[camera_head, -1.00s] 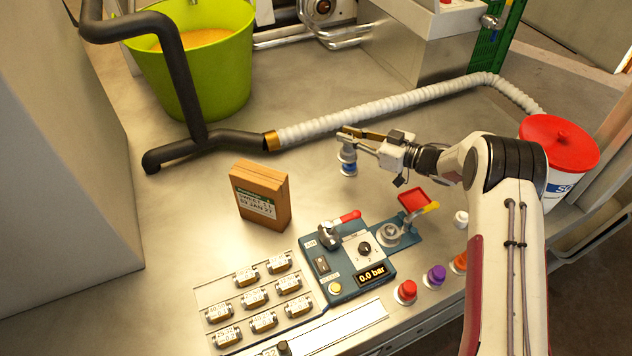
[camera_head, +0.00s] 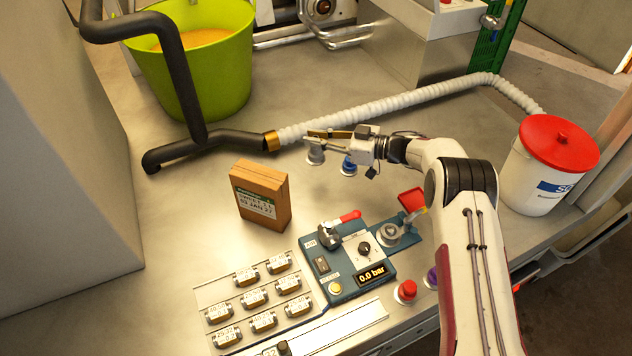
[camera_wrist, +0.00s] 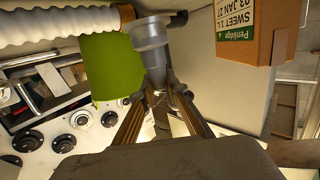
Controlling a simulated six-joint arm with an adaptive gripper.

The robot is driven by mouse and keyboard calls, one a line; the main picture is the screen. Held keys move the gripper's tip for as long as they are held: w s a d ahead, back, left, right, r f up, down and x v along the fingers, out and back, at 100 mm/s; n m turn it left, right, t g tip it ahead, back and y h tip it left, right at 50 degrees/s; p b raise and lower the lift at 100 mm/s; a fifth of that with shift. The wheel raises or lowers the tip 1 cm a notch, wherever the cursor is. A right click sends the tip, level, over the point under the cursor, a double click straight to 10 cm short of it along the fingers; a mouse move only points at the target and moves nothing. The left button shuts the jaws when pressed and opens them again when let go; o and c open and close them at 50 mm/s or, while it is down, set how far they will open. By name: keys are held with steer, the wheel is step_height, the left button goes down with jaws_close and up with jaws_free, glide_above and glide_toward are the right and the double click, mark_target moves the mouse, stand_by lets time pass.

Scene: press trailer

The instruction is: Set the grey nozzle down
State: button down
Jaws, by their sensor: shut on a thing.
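The grey nozzle (camera_head: 315,155) hangs from my gripper (camera_head: 318,139), which is shut on it. It is over the metal bench, between the white ribbed hose and the brown box. I cannot tell whether its lower end touches the bench. In the wrist view the grey nozzle (camera_wrist: 150,38) sits between the tips of my gripper's fingers (camera_wrist: 158,88), wide end away from the fingers. A blue-topped piece (camera_head: 349,167) stands on the bench just right of the nozzle, apart from it.
The white ribbed hose (camera_head: 385,106) runs behind the nozzle. The brown box (camera_head: 262,196) stands front left. A blue control panel (camera_head: 345,262) lies in front, and a white tub with a red lid (camera_head: 540,172) stands right. Bare bench lies between box and hose.

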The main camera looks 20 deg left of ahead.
mark_target(323, 155)
steer(key=shift+f, duration=2.9)
steer(key=shift+f, duration=0.15)
steer(key=shift+f, duration=1.95)
steer(key=shift+f, duration=0.1)
steer(key=c, duration=2)
jaws_free()
